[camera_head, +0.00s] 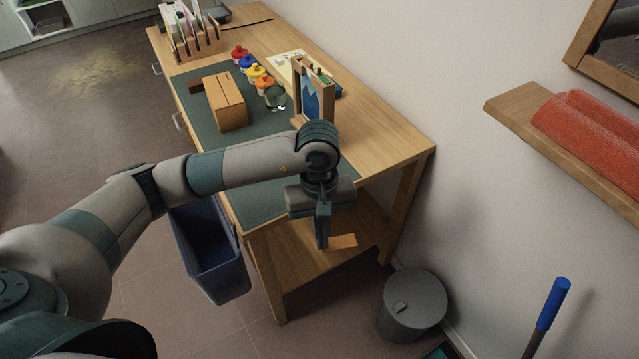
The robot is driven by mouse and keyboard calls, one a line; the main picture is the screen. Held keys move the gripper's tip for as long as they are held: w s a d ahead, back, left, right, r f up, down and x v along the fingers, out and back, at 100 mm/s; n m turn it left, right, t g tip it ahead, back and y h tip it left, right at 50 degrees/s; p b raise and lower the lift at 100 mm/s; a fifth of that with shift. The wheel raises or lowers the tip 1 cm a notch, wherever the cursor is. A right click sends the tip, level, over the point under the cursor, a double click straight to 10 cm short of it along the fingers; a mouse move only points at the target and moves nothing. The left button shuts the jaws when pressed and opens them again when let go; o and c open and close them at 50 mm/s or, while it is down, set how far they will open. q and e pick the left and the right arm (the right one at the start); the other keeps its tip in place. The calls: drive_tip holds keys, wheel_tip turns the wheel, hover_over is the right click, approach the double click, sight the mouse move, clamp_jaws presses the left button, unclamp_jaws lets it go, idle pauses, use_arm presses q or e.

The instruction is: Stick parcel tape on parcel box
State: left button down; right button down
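The brown parcel box (227,103) stands on the green mat on the desk, with a seam along its top. A small flat orange-brown piece (343,241), seemingly the parcel tape, sticks out to the right at the fingertips of my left gripper (323,240). The gripper points down past the desk's near end, well away from the box. Its fingers look closed together on the piece, though one finger mostly hides the other. My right gripper is out of view.
Several coloured jars (257,72) and a picture frame (311,96) stand right of the box, and a file rack (188,35) behind. A grey bin (413,304) stands on the floor.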

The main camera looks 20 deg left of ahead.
use_arm(q)
drive_tip(key=s+a+f+m, duration=0.3)
drive_tip(key=s+a+m, duration=0.2)
drive_tip(key=a+m, duration=0.1)
drive_tip(key=shift+a+f+m+g+y, duration=0.2)
drive_tip(key=shift+m+g+y, duration=0.1)
drive_tip(key=shift+y, duration=0.1)
